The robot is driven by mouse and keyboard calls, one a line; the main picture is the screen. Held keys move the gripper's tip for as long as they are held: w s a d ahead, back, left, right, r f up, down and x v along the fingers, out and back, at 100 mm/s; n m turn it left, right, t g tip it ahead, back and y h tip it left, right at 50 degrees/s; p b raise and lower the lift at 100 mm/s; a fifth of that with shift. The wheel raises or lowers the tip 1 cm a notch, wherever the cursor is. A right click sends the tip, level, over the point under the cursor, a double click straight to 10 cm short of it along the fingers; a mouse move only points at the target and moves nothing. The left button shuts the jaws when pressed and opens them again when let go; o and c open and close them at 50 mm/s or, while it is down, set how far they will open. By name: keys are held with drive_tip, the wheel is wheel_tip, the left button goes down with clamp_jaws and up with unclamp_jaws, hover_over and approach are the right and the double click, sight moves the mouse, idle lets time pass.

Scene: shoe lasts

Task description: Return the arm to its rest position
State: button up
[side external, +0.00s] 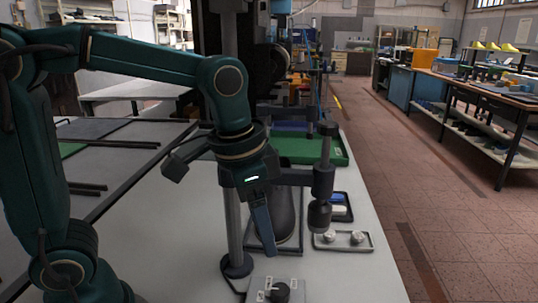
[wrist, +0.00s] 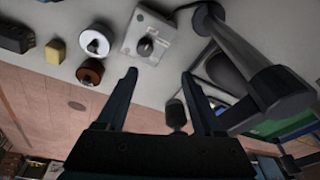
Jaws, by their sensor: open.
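My gripper (side external: 268,248) hangs fingers-down over the grey table (side external: 165,215), beside a metal post (side external: 234,225). In the side view its fingers overlap each other. In the wrist view my gripper (wrist: 160,74) shows two dark fingers spread apart with nothing between the tips. A dark shoe last (side external: 287,215) lies in a shallow tray behind the fingers in the side view; whether they touch it cannot be told, but the gap between them looks empty. My arm is bent and reaches out to the right from the left side.
A control box with a black knob (side external: 278,291) sits at the front; it also shows in the wrist view (wrist: 146,47). A dark cylinder hangs from the stand (side external: 322,185). A small tray (side external: 343,241) holds two metal knobs. A green tray (side external: 310,150) lies behind.

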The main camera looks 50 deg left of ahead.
drive_tip(key=s+a+n+t, duration=0.3)
drive_tip(key=s+a+n, duration=0.1)
drive_tip(key=s, duration=0.4)
drive_tip(key=shift+s+f, duration=0.2)
drive_tip(key=shift+f, duration=0.05)
idle(0.6)
